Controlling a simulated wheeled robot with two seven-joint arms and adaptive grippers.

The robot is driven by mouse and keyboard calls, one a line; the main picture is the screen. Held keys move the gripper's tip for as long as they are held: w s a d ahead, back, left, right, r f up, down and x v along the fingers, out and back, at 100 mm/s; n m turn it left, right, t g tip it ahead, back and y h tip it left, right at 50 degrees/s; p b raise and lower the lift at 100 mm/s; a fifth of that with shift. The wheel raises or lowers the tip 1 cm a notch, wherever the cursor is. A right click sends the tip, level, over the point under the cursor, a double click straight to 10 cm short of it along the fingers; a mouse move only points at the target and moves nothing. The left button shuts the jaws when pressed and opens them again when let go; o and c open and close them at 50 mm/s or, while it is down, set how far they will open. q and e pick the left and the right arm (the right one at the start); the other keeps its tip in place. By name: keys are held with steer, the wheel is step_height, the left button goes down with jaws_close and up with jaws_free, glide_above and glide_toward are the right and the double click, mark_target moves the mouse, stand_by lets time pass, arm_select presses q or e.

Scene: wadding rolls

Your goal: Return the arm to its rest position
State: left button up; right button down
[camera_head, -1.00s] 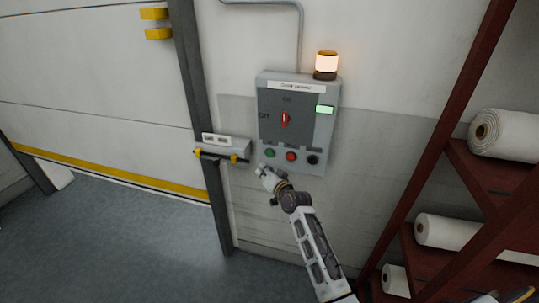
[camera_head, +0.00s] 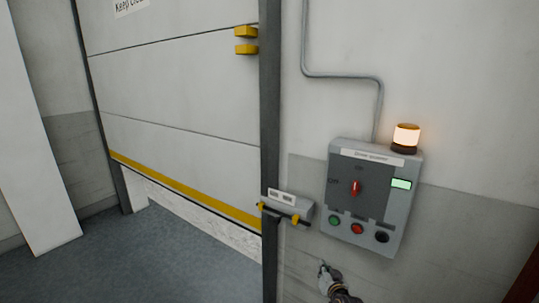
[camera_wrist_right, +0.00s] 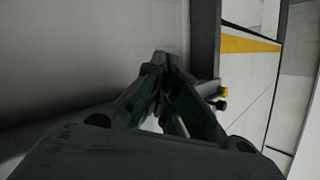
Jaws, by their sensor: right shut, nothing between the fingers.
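My right gripper (camera_head: 325,272) is at the bottom of the head view, below the control box (camera_head: 382,236) on the wall and apart from it. In the right wrist view its fingers (camera_wrist_right: 166,64) meet at the tips, with nothing between them. The wrist view shows pale wall to the left and the door to the right. Part of my right arm is cut off by the lower edge of the head view. My left gripper is not in view.
The box has a red switch handle (camera_head: 355,188), several buttons and a lit orange lamp (camera_head: 405,137). A small grey box with a black-and-yellow bar (camera_head: 290,208) juts from the wall. The large door (camera_head: 180,130) has a pale strip below its yellow edge. Floor at left is clear.

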steer(key=s+f+n+g, duration=0.1)
steer(key=s+f+g, duration=0.1)
steer(key=s+f, duration=0.8)
steer(key=s+f+n+g, duration=0.1)
steer(key=s+f+g, duration=0.3)
steer(key=f, duration=0.9)
steer(key=s+f+n+g, duration=0.1)
steer(key=s+f+n, duration=0.1)
steer(key=s+f, duration=0.85)
steer(key=s+d+f+g, duration=0.2)
steer(key=s+f, duration=0.3)
steer(key=s, duration=0.8)
steer(key=s+d+f+g+h, duration=0.1)
steer(key=s+f, duration=0.5)
steer(key=s, duration=0.7)
steer(key=s+d+f+n+g, duration=0.1)
steer(key=s+f, duration=0.4)
steer(key=s, duration=0.8)
steer(key=shift+s+d+f+g+h, duration=0.2)
steer(key=shift+s+d+g+h, duration=0.2)
steer(key=shift+d+g, duration=0.6)
steer(key=shift+a, duration=0.15)
